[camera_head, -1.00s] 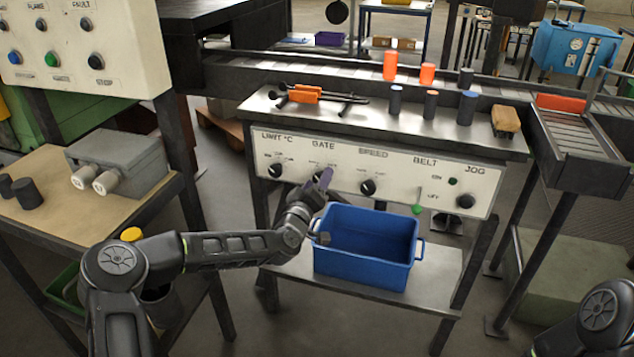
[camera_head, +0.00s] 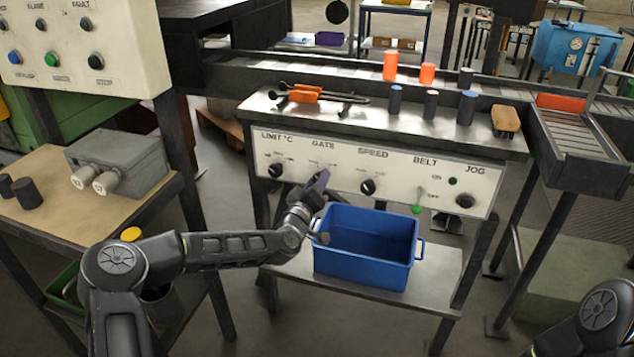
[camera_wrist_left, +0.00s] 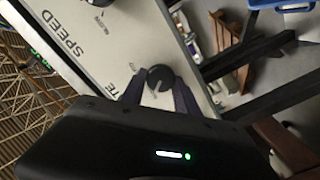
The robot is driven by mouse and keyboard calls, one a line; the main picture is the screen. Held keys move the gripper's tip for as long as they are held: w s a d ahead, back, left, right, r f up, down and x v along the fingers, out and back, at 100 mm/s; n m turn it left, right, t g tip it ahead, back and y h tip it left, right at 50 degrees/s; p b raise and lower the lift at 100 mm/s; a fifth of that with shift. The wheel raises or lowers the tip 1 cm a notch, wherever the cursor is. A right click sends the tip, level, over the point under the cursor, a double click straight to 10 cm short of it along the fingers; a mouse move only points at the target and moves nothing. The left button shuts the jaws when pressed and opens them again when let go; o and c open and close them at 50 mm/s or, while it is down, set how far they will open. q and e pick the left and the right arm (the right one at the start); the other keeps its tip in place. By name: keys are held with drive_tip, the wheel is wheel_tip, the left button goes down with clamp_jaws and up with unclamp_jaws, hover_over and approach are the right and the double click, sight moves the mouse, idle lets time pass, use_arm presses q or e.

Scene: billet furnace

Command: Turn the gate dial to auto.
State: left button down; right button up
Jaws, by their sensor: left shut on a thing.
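The gate dial (camera_wrist_left: 160,77) is a round black knob on a white panel. In the left wrist view it sits between the two purple-grey fingers of my left gripper (camera_wrist_left: 159,95), which are shut on it. A pale line shows on the knob, but I cannot tell which setting it marks. In the head view my left gripper (camera_head: 319,183) is at the panel below the GATE label (camera_head: 323,145) and hides the dial. The small setting words around it are too blurred to read. My right gripper is out of view.
The panel (camera_head: 415,180) also carries the limit dial (camera_head: 275,170), speed dial (camera_head: 367,187), green-tipped belt lever (camera_head: 417,208) and jog button (camera_head: 465,201). A blue crate (camera_head: 365,274) stands on the shelf just below my left gripper.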

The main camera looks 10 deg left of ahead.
use_arm(q)
drive_tip(key=shift+m, duration=0.4)
drive_tip(key=shift+d+r+m+b, duration=0.1)
drive_tip(key=shift+d+m+b, duration=0.05)
drive_tip(key=shift+m+b, duration=2.75)
drive_tip(key=shift+d+m+b, duration=0.1)
drive_tip(key=shift+m+b, duration=1.95)
drive_tip(key=shift+m, duration=1.65)
drive_tip(key=c, duration=0.9)
unclamp_jaws()
drive_tip(key=shift+s, duration=0.1)
